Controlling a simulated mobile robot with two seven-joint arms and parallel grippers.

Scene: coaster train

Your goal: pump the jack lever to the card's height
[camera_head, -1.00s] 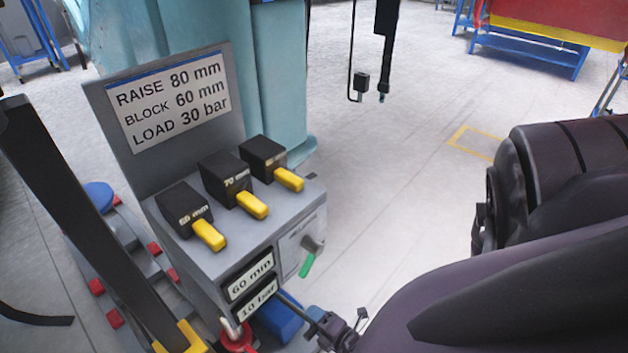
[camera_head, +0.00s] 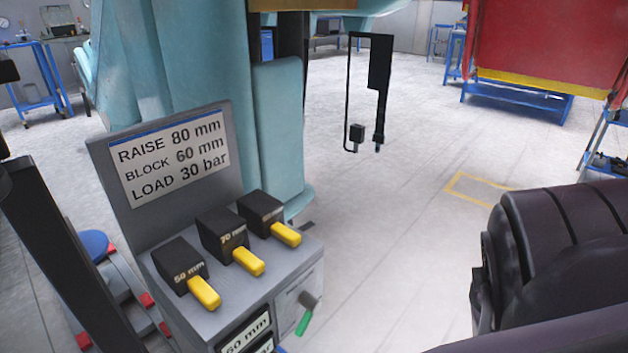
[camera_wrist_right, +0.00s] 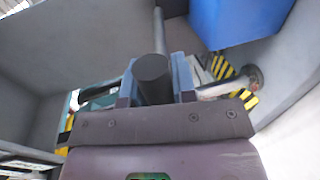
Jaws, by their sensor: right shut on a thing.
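The card (camera_head: 172,158) on the grey panel reads RAISE 80 mm, BLOCK 60 mm, LOAD 30 bar. Below it, the upper readout (camera_head: 247,335) is partly cut off by the lower edge and seems to read 60 mm. The lower readout (camera_head: 262,348) shows only "bar". In the right wrist view, my right gripper (camera_wrist_right: 154,82) is shut on the black grip of the jack lever (camera_wrist_right: 153,72), whose grey rod (camera_wrist_right: 159,30) runs upward in the picture. My right gripper is outside the head view. My left gripper is in neither view.
Black blocks with yellow handles, marked 50 mm (camera_head: 180,266) and 70 mm (camera_head: 224,234), and a third block (camera_head: 261,212) sit on the grey housing. A green-handled valve (camera_head: 303,322) is on its side. Open floor (camera_head: 385,240) lies right. A blue part (camera_wrist_right: 235,20) is near my right gripper.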

